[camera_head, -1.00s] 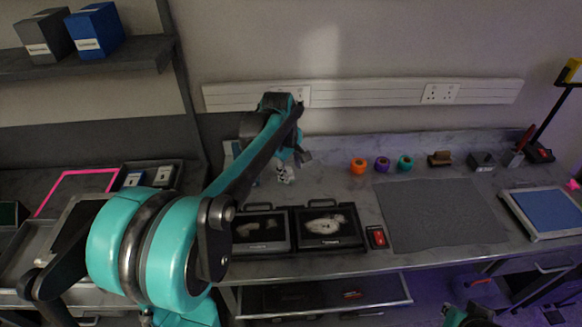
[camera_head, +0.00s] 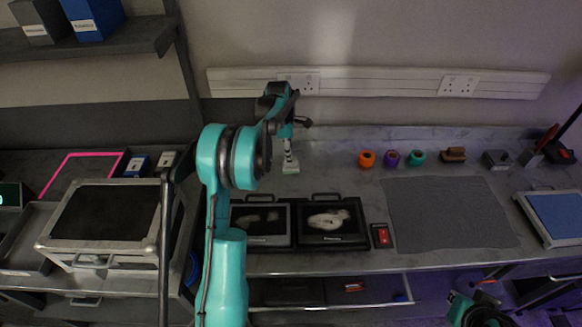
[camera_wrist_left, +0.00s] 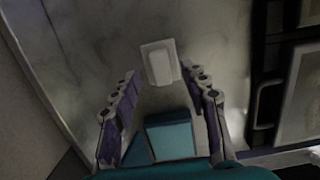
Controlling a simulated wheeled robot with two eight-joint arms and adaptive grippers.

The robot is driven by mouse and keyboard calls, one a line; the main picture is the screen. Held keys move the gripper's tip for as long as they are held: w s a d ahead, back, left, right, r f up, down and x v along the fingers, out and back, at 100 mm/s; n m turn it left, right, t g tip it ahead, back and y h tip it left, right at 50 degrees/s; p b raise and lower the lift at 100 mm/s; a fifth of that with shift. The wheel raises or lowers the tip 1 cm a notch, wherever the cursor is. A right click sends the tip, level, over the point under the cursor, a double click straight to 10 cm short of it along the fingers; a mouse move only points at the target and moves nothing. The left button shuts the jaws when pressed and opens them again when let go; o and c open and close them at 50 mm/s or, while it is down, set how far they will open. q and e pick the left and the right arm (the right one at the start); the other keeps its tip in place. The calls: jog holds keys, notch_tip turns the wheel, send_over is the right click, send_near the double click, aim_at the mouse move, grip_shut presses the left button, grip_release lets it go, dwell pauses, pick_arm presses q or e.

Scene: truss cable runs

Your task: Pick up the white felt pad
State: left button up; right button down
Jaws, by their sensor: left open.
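The white felt pad (camera_wrist_left: 159,62) is a small pale rectangle lying on the marbled bench top in the left wrist view. My left gripper (camera_wrist_left: 160,98) is open, with its two fingers apart and nothing held between them. The pad lies just beyond the fingertips, roughly centred between them. In the head view my left gripper (camera_head: 289,158) hangs fingers down over the bench near the back wall, with a pale patch, seemingly the pad (camera_head: 291,169), right at its tips. Part of my right arm shows at the bottom right of the head view; its fingers are not clear.
Orange, purple and teal rolls (camera_head: 391,158) stand to the right. A grey mat (camera_head: 450,212) lies flat.

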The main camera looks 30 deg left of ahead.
pick_arm(q)
jog(key=f, duration=0.3)
jog(key=shift+w+d+f+b, duration=0.15)
jog(key=shift+d+f+b, duration=0.15)
jog(key=shift+b, duration=0.1)
jog(key=shift+r, duration=0.15)
grip_shut()
jog(key=shift+r, duration=0.15)
notch_tip(320, 180, up, 4)
jog(key=shift+r+p, duration=0.1)
jog(key=shift+p, duration=0.75)
jog(key=d+r+p, duration=0.1)
jog(key=d+r, duration=0.2)
jog(key=d, duration=0.2)
jog(key=s+d+r+p, duration=0.1)
jog(key=d+r, duration=0.2)
jog(key=d, duration=0.3)
jog(key=shift+d+r, duration=0.3)
